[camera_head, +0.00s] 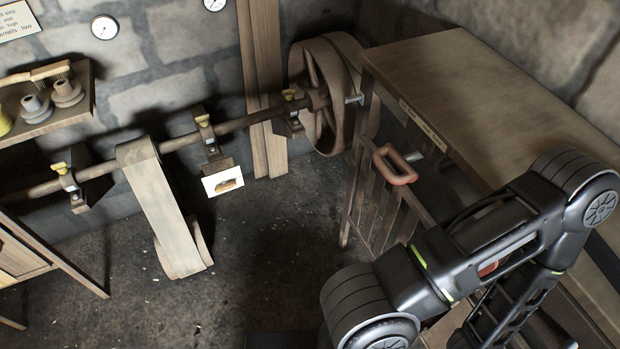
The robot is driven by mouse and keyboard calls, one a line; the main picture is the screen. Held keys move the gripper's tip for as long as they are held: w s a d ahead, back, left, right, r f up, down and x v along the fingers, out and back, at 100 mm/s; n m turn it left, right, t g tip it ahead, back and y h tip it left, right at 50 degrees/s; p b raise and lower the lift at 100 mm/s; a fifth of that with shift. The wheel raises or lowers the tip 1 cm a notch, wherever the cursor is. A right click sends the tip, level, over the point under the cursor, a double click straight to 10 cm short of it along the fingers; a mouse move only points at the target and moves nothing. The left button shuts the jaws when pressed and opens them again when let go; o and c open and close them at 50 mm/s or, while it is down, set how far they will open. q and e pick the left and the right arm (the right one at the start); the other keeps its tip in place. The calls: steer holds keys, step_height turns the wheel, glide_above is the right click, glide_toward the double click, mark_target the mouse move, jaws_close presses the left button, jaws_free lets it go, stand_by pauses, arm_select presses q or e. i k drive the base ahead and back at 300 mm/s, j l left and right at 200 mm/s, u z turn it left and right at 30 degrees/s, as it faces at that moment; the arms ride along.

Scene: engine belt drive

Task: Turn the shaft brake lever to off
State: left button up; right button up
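A long line shaft (240,123) runs along the stone wall through several brackets with yellow-topped fittings. A large spoked wheel (322,90) sits near its right end, and a short grey metal stub (354,99) sticks out beside it. A red loop handle (395,165) stands at the slatted wooden gate below the table. No label names the brake lever, so I cannot tell for sure which part it is or its setting. My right arm (430,270) crosses the lower right, apart from these parts. Neither gripper's fingertips show.
A wooden table (490,95) fills the right side behind my arm. A wide belt (165,215) hangs from the shaft to the floor. A white picture card (222,181) hangs below a bracket. A shelf (75,110) holds spools and a brush. The middle floor is clear.

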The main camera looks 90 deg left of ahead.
mark_target(225, 186)
steer(key=u, duration=3.65)
steer(key=i+j, duration=0.85)
steer(key=j+z, duration=0.1)
steer(key=z, duration=1.7)
